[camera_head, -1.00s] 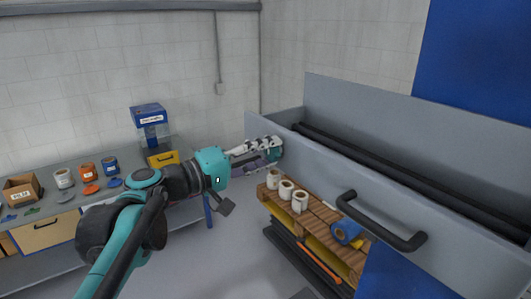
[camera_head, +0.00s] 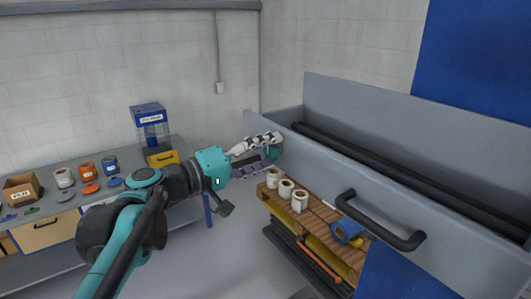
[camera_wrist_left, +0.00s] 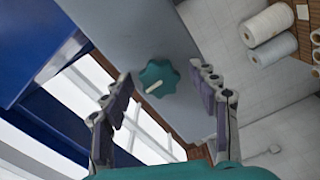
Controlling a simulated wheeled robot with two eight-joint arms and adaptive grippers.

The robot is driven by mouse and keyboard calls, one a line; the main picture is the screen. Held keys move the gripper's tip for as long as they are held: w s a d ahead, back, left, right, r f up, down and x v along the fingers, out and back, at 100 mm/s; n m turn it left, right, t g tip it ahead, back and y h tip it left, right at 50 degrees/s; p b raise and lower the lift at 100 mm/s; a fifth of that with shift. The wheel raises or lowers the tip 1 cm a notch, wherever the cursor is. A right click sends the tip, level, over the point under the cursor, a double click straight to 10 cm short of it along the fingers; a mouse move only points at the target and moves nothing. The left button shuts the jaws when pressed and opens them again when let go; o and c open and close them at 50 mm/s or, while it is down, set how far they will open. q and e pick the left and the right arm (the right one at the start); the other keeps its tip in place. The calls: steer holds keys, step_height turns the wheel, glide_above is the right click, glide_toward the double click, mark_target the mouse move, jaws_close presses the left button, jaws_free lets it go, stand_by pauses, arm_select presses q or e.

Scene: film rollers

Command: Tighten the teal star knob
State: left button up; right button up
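The teal star knob (camera_wrist_left: 160,76) sits on a grey panel face in the left wrist view, with a pale mark pointing to its lower left. In the left wrist view the gripper's fingers (camera_wrist_left: 161,78) are spread, one on each side of the knob, with visible gaps. I cannot tell the depth between fingertips and knob. My right gripper is in neither view.
The grey machine (camera_head: 400,175) with dark rollers and a black handle (camera_head: 385,225) fills the right. A wooden pallet (camera_head: 318,215) with white rolls and a blue roll stands below it. A workbench (camera_head: 120,180) with tins and a box is at left.

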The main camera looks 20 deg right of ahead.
arm_select(q)
steer(key=v, duration=1.2)
